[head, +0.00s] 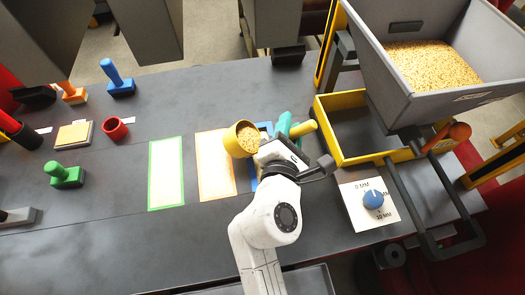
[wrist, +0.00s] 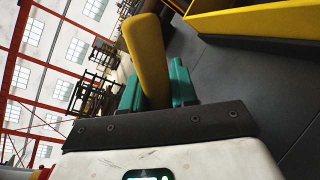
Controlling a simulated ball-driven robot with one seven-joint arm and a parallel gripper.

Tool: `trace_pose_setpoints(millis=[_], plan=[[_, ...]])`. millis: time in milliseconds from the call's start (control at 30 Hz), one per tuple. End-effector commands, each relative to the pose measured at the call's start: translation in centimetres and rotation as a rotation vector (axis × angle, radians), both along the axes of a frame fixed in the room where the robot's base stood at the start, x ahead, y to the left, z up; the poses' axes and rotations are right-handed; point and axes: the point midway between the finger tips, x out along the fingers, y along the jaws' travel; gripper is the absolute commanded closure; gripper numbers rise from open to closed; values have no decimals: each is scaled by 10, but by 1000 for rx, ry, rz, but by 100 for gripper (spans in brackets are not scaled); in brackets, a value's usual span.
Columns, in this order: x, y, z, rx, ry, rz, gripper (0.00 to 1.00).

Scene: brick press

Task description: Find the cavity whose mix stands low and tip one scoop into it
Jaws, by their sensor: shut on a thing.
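My gripper (head: 284,127) is shut on the yellow handle (head: 303,129) of a scoop. The scoop's round yellow cup (head: 234,143) holds tan grainy mix (head: 247,139) and hangs above the orange-bordered rectangle, its opening facing mostly up. In the wrist view the yellow handle (wrist: 147,55) stands between my teal fingers (wrist: 158,88); the cup is out of that view. A yellow-walled frame (head: 378,158) with a dark floor lies right of my gripper, below the hopper. I see no cavities with differing mix levels in these views.
A grey hopper (head: 383,90) full of tan mix (head: 431,64) stands at upper right. A blue dial (head: 373,199) sits on a white plate. Green (head: 166,174) and orange (head: 214,170) bordered rectangles mark the bench. Stamps and a red cup (head: 115,129) stand left. The front bench is clear.

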Motion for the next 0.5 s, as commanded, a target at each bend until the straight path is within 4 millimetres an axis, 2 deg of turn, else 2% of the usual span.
trace_pose_setpoints(millis=[500], plan=[[0, -2, -3, 27, -1, 0, 100]])
